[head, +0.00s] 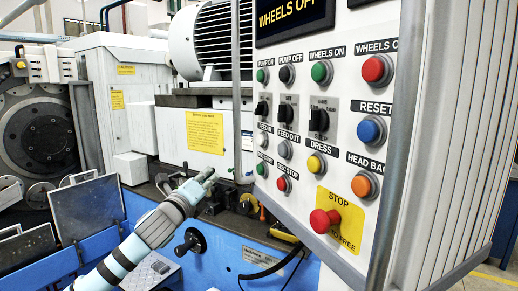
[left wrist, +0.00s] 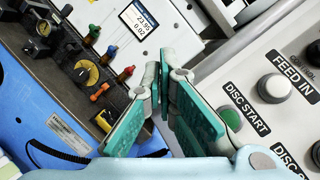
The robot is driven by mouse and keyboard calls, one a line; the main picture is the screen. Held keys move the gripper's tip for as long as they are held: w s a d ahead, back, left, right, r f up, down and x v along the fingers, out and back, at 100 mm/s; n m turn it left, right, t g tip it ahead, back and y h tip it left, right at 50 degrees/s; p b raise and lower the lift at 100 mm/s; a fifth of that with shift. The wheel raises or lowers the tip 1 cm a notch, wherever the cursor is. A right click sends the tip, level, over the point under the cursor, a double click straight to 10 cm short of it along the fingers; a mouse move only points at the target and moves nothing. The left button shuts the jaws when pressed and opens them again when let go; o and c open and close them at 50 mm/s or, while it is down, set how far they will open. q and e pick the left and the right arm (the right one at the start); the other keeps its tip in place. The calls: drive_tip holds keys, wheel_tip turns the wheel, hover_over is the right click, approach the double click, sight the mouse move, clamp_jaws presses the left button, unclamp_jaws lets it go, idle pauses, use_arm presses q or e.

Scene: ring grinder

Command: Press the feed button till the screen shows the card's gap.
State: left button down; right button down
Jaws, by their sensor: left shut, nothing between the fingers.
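The feed in button (head: 262,140) is a white button on the tilted control panel; in the left wrist view the FEED IN button (left wrist: 272,88) is at the right. A grey feed out button (head: 285,150) sits beside it in the head view. A small screen (left wrist: 139,20) shows two lines, seemingly 23.95 and 0.02. A yellow card (head: 205,132) is on the machine's white cover; its text is too small to read. My left gripper (head: 208,175) is shut and empty, left of the panel and apart from the buttons. Its green-padded fingers (left wrist: 161,75) show in the wrist view.
The panel's upper display (head: 293,17) reads WHEELS OFF. A red stop button (head: 324,220) sticks out low on the panel. A grey upright bar (head: 397,150) crosses in front of it.

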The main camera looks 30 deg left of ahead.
sight(261, 140)
use_arm(q)
drive_tip(key=s+d+r+m+t, duration=0.1)
drive_tip(key=s+d+r+m, duration=0.1)
drive_tip(key=r, duration=0.3)
drive_tip(key=s+d+r+m+t+h, duration=0.1)
drive_tip(key=s+d+r+m, duration=0.1)
drive_tip(key=r, duration=0.4)
drive_tip(key=shift+s+d+m+t, duration=0.25)
drive_tip(key=shift+d+m+t, duration=0.1)
drive_tip(key=shift+m, duration=0.45)
drive_tip(key=shift+w, duration=0.1)
drive_tip(key=w+d+p, duration=0.4)
drive_tip(key=w+p, duration=0.3)
drive_tip(key=p, duration=0.2)
drive_tip(key=shift+w+d, duration=0.2)
drive_tip(key=shift+d, duration=0.1)
